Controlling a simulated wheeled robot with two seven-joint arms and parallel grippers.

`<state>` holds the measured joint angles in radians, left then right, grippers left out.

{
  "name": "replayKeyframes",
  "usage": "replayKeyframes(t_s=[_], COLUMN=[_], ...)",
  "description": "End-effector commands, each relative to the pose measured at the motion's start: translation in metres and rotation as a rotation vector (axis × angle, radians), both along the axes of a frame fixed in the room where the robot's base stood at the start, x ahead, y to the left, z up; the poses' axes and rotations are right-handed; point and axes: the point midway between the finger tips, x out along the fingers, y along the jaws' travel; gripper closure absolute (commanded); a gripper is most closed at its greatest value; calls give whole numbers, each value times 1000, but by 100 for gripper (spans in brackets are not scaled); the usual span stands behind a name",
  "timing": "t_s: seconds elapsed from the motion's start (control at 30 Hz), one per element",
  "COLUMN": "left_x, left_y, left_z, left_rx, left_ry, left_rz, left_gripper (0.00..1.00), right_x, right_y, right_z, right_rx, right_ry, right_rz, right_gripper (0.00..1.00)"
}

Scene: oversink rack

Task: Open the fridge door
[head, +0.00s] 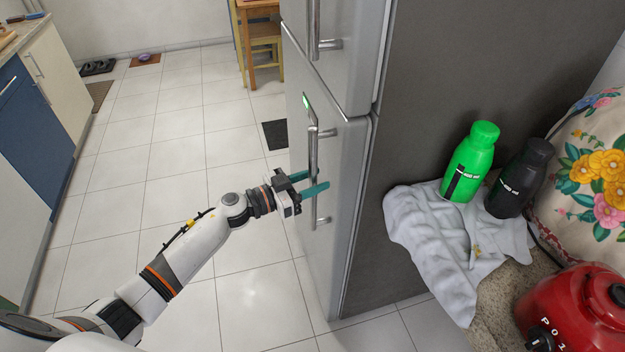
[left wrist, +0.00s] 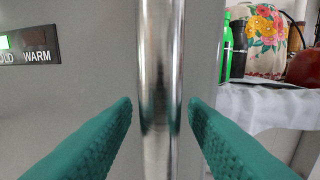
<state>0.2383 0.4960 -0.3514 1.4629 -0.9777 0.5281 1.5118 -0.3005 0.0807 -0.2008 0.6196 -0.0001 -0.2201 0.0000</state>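The grey fridge (head: 345,190) stands at the centre of the head view, with its doors closed. Its lower door has a vertical metal handle (head: 313,160). In the left wrist view the handle bar (left wrist: 160,90) runs upright between the two teal fingers. My left gripper (head: 312,183) is open around the handle, with a gap on each side of the bar in the wrist view. The upper door has its own handle (head: 315,25). A small panel with a green light and the word WARM (left wrist: 28,44) shows left of the bar. My right gripper is out of view.
A counter right of the fridge holds a white cloth (head: 435,240), a green bottle (head: 470,165), a black bottle (head: 518,180) and a red appliance (head: 575,310). Cabinets (head: 40,110) stand at the left. The tiled floor (head: 160,150) before the fridge is mostly clear.

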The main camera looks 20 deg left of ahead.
Motion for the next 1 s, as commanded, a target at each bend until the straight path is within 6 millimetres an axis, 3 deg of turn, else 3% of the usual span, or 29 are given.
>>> replayKeyframes(t_s=[0.1, 0.37, 0.77, 1.0], left_x=[0, 0, -5, -21], left_y=[0, 0, 10, 47], left_z=[0, 0, -1, -5], left_rx=[0, 0, 2, 8], left_ry=[0, 0, -1, 1], left_rz=[0, 0, -16, -76], left_gripper=[60, 100, 100, 100], right_x=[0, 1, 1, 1], right_y=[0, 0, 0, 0], right_z=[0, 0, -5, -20], right_rx=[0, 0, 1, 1], right_ry=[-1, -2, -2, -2], right_rz=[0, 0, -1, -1], right_gripper=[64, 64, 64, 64])
